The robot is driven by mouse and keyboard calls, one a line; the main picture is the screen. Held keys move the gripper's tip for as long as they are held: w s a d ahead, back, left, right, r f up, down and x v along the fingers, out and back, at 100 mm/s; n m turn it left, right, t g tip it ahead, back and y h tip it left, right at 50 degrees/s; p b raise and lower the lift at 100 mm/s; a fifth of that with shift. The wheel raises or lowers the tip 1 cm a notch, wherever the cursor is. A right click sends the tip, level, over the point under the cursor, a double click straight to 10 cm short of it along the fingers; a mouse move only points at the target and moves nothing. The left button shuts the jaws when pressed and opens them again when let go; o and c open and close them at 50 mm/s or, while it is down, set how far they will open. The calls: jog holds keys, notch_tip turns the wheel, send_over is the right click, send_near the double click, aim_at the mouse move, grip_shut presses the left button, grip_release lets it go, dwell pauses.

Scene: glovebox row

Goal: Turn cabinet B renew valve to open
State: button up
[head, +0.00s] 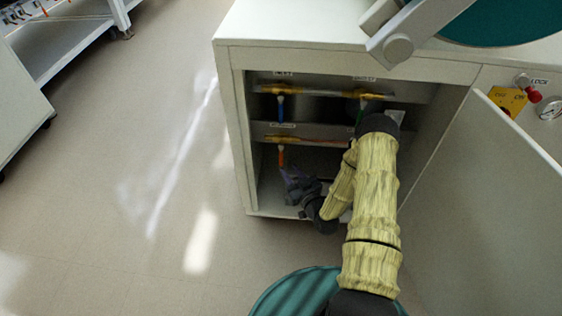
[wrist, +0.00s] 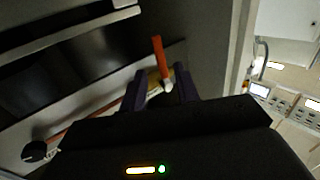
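A valve with an orange handle (head: 281,157) sits on the lower pipe at the left inside the open cabinet (head: 237,130). The handle hangs down from the pipe in the head view. My gripper (head: 288,178) is just below and beside this handle. In the wrist view the orange handle (wrist: 158,52) rises between and beyond the two dark fingertips of my gripper (wrist: 161,82). The fingers stand apart, one on each side of the valve; I cannot tell whether either touches it. The small labels above the valves are too small to read.
Valves with a blue handle (head: 281,108) and a green handle (head: 360,112) are on the upper pipe. The cabinet door (head: 490,190) stands open at the right. My forearm covers the cabinet's right part. A yellow lock panel (head: 508,100) and gauge are on the front. Open floor lies left.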

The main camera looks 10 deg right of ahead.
aim_at(282, 160)
jog(key=b+x, duration=0.2)
jog(key=x, duration=0.5)
jog(key=shift+w+a, duration=0.1)
jog(key=shift+w, duration=0.2)
grip_shut()
